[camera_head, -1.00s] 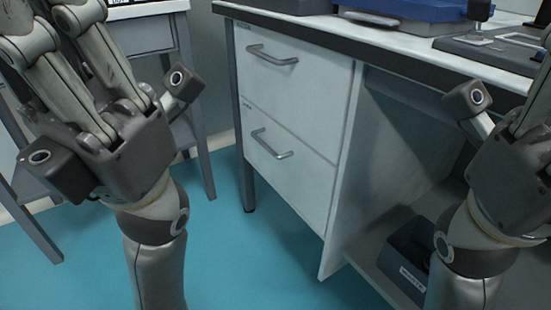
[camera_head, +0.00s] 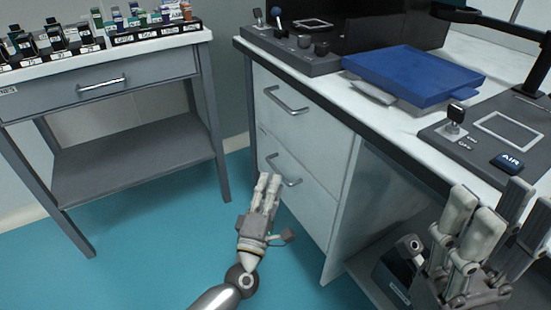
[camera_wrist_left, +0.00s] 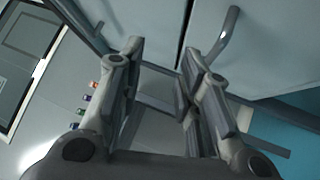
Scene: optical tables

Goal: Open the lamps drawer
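A white cabinet under the bench has an upper drawer (camera_head: 305,125) and a lower drawer (camera_head: 295,195), both shut, each with a grey bar handle. The upper handle (camera_head: 285,101) and lower handle (camera_head: 283,170) are clear to see. Drawer labels are too small to read, so I cannot tell which is the lamps drawer. My left gripper (camera_head: 268,183) is near the lower handle, fingers pointing toward the cabinet. In the left wrist view its fingers (camera_wrist_left: 162,62) are apart and empty; a handle (camera_wrist_left: 224,38) lies beyond them, to the right. My right gripper (camera_head: 502,202) is open and empty at lower right.
A grey side table with a drawer (camera_head: 50,98) stands at left, holding several small bottles (camera_head: 55,35). A blue box (camera_head: 415,75) and dark instruments (camera_head: 490,140) lie on the bench. A dark box (camera_head: 400,262) sits below. The teal floor before the cabinet is clear.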

